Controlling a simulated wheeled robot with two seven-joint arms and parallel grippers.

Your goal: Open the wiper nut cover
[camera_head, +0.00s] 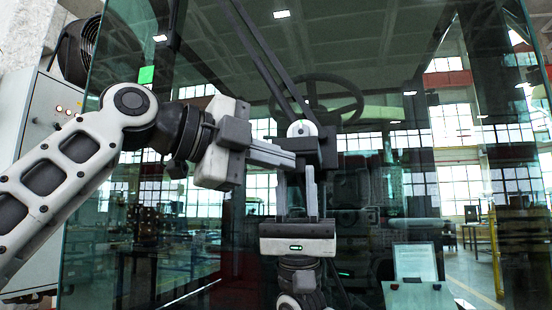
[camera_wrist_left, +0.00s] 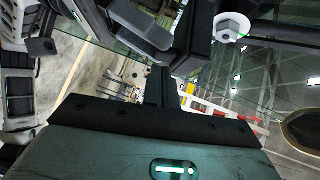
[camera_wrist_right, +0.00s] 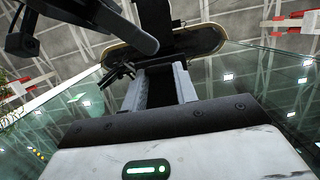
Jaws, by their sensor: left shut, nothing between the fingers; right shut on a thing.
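The wiper mount, a dark block (camera_head: 325,148), sits on the windscreen glass at the base of the wiper arm. A pale round piece shows at its top (camera_head: 301,129); the left wrist view shows it as a pale disc with a hexagonal nut (camera_wrist_left: 231,26), uncovered. I cannot clearly tell the nut cover from the dark parts around it. My left gripper (camera_head: 293,158) comes in from the left, shut and empty, its tips at the block's left side; contact is unclear. My right gripper (camera_head: 298,170) points up from below, shut on a dark part (camera_wrist_right: 155,40) of the mount.
The long dark wiper arm (camera_head: 262,58) runs up and left across the glass. A steering wheel (camera_head: 330,100) shows behind the glass. A grey cabinet (camera_head: 42,125) stands at the left. A pale panel (camera_head: 415,262) is at the lower right.

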